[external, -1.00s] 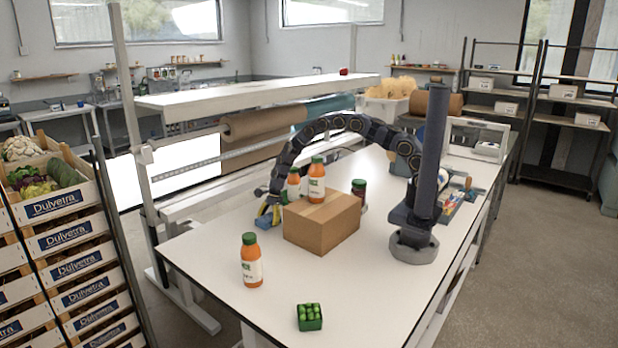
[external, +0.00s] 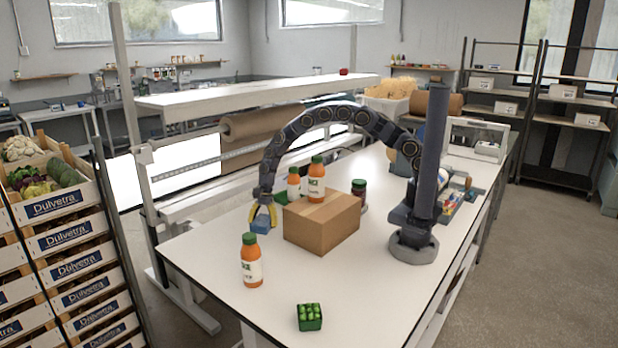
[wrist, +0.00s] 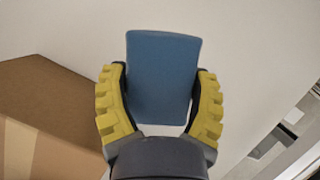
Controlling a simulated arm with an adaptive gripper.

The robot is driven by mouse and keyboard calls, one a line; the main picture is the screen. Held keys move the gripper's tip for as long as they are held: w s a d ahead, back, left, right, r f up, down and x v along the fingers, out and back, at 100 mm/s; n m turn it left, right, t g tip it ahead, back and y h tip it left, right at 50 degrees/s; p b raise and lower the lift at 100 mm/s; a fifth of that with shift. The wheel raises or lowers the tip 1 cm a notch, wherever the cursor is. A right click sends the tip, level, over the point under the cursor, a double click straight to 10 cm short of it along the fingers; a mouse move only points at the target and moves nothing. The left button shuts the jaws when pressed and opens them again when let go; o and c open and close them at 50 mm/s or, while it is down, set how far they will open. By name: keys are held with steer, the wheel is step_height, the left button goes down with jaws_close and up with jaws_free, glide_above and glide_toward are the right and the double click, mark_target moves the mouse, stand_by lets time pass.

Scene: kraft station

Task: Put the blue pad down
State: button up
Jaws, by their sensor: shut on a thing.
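The blue pad (wrist: 162,75) is a flat blue rectangle between the yellow fingers of my gripper (wrist: 161,95) in the wrist view. My gripper is shut on it by its two sides. In the external view my gripper (external: 262,215) points down at the left of the cardboard box, with the blue pad (external: 260,227) low at its fingertips, close over the white table (external: 200,262). I cannot tell whether the pad touches the table.
The cardboard box (external: 322,222) stands right beside my gripper, with a juice bottle (external: 316,182) on top. Another juice bottle (external: 251,262) stands in front. A green punnet (external: 310,317) is near the front edge. A dark jar (external: 359,190) is behind the box. The table's front left is clear.

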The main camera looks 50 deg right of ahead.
mark_target(264, 250)
step_height(264, 250, down, 8)
steer(key=shift+f, duration=0.15)
steer(key=shift+f, duration=0.15)
steer(key=o, duration=1.1)
steer(key=v, duration=1.2)
